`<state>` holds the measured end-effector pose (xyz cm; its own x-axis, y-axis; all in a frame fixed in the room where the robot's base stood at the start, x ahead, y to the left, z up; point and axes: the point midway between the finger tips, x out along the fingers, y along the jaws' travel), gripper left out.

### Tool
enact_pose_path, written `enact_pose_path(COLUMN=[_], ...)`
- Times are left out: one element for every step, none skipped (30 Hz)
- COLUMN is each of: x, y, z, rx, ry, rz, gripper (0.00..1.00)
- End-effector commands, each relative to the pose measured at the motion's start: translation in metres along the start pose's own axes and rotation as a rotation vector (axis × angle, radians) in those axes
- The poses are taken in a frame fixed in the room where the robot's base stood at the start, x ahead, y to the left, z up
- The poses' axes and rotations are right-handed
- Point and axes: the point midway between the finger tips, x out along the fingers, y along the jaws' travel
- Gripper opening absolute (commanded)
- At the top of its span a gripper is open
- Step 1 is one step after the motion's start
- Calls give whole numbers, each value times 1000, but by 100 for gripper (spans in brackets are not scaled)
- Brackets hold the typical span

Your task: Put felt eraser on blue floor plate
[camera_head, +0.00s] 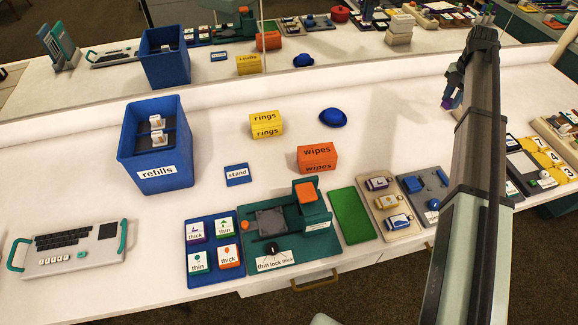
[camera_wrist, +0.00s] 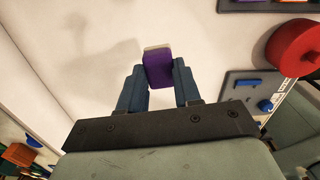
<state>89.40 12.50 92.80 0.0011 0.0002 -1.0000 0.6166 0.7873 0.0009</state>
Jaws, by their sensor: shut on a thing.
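A purple block with a cream edge, which looks like the felt eraser (camera_wrist: 158,70), is pinched between the two blue fingers of my gripper (camera_wrist: 159,82) in the wrist view. In the head view my gripper (camera_head: 451,96) hangs at the upper right, with a bit of purple at its tip, partly hidden by my arm. It appears raised above the white table. A small blue plate (camera_head: 237,181) with a "stand" label lies flat at the middle left of the table, well apart from my gripper. Nothing lies on it.
A blue "refills" bin (camera_head: 163,182) stands left of the plate. A yellow "rings" box (camera_head: 266,124), orange "wipes" box (camera_head: 317,159) and blue dome (camera_head: 333,118) lie between the plate and my gripper. A teal press (camera_head: 312,211) stands in front. A mirror lines the back.

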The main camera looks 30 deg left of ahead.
Motion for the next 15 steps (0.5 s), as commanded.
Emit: enact_pose_path(x=[-1, -1, -2, -2, -2, -3, -3, -3, -4, -4, -5, -5, -6, -6, -6], y=[16, 24, 34, 42, 49, 58, 66, 72, 81, 88, 94, 102, 108, 113, 120], z=[-17, -26, -38, -48, -57, -70, -80, -90, -103, -113, -123, -137, -147, -158, -172], rx=[-27, -41, -60, -74, -88, -107, -121, -135, -154, -168, -182, -201, -215, -229, -247], ry=[-1, -1, -1, -1, -2, -2, -2, -3, -3, -3, -4, -4, -4, -5, -5], rz=[1, 1, 1, 2, 2, 3, 3, 3, 4, 4, 5, 5, 6, 6, 7], gripper=[4, 4, 4, 4, 4, 4, 4, 4, 4, 4, 4, 4, 4, 4, 4])
